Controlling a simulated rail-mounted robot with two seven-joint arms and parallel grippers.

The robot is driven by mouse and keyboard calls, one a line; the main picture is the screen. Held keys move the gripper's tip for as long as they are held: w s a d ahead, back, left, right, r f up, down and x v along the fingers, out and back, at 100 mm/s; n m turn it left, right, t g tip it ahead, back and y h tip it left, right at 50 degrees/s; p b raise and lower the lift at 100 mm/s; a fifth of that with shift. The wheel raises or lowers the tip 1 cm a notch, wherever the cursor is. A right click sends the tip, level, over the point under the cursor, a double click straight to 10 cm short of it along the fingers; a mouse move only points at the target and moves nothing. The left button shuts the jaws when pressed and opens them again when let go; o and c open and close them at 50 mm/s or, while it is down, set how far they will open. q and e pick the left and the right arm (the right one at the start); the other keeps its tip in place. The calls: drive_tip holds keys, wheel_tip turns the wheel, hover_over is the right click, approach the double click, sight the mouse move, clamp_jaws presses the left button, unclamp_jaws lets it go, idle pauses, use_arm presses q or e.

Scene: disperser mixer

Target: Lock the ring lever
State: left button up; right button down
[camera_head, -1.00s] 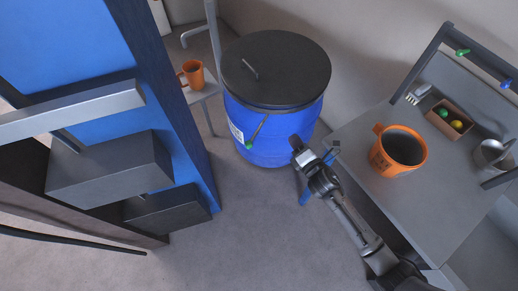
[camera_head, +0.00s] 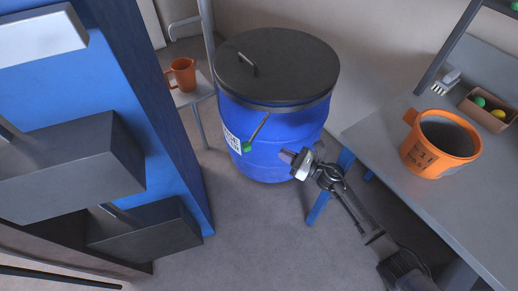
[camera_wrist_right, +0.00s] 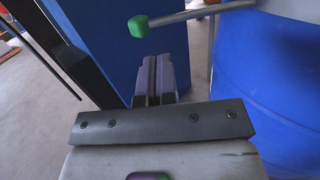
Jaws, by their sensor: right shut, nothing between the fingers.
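The ring lever (camera_head: 258,131) is a thin metal rod with a green tip. It hangs at a slant from the ring (camera_head: 285,107) under the dark lid, out from the front of the blue barrel (camera_head: 272,155). In the right wrist view the lever (camera_wrist_right: 195,14) runs to its green tip (camera_wrist_right: 138,27), just past and left of my fingertips. My right gripper (camera_head: 288,156) is right of the green tip and apart from it, in front of the barrel's lower side. Its fingers (camera_wrist_right: 157,65) are pressed together with nothing between them. My left gripper is not in view.
A grey table (camera_head: 407,178) with an orange bucket (camera_head: 435,155) and a small box (camera_head: 482,108) stands at the right. A blue cabinet-like structure (camera_head: 120,80) stands at the left. An orange jug (camera_head: 182,74) stands on a small shelf behind. Floor between is clear.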

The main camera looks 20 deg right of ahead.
sight(258, 130)
drive_tip(key=shift+w+d+f+n+y, duration=0.1)
drive_tip(key=shift+f+n+y, duration=0.2)
drive_tip(key=shift+f+n, duration=0.15)
drive_tip(key=f+b+x, duration=0.1)
drive_tip(key=b+x, duration=0.2)
drive_tip(key=x, duration=0.7)
drive_tip(key=shift+r, duration=0.3)
